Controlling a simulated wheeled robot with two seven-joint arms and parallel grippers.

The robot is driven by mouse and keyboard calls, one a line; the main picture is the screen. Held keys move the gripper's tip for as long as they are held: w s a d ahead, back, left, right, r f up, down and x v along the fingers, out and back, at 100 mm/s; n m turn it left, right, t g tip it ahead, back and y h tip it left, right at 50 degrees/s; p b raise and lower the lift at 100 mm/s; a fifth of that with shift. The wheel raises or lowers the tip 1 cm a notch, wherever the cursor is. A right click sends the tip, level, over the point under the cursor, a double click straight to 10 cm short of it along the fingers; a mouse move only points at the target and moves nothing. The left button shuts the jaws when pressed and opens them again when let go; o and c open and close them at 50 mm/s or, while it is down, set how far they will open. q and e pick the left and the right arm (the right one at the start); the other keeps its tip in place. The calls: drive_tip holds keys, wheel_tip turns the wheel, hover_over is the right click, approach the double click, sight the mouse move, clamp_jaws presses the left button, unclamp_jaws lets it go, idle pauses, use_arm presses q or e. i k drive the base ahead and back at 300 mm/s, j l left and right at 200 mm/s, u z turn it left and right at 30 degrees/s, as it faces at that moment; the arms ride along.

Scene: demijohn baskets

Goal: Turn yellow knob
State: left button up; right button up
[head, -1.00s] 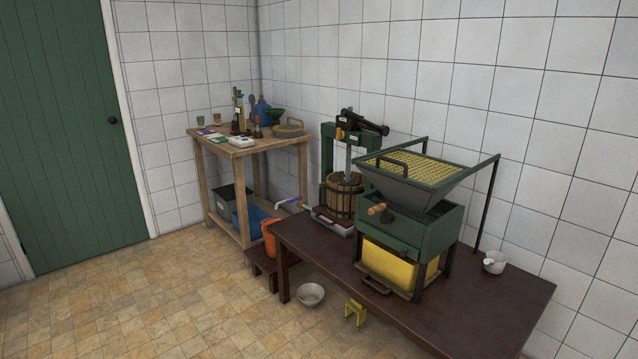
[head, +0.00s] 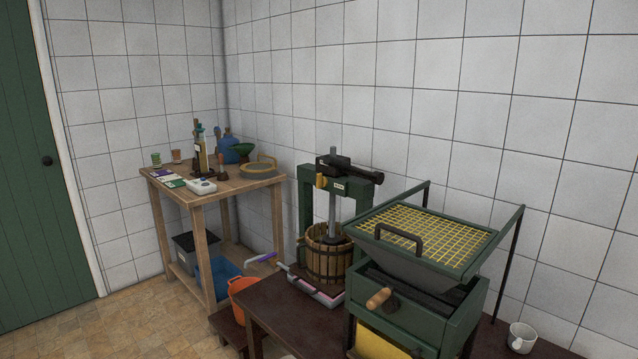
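A small yellow knob (head: 321,181) sits on the front of the green crossbeam of the wine press (head: 340,187), left of its centre. The press has a grey screw and a slatted wooden basket (head: 328,255) below. It stands on the dark table, behind and left of the green crusher. Neither of my grippers is in the head view.
The green crusher (head: 420,318) with a yellow mesh hopper (head: 425,236) and wooden crank handle (head: 379,298) fills the right front. A white mug (head: 521,338) stands right of it. A wooden table (head: 240,182) with bottles stands left. An orange bucket (head: 241,287) is below.

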sight(321, 181)
drive_tip(key=i+j+z, duration=0.15)
drive_tip(key=i+j, duration=0.25)
drive_tip(key=i+j+z, duration=0.1)
drive_tip(key=i+j, duration=0.25)
drive_tip(key=j, duration=0.25)
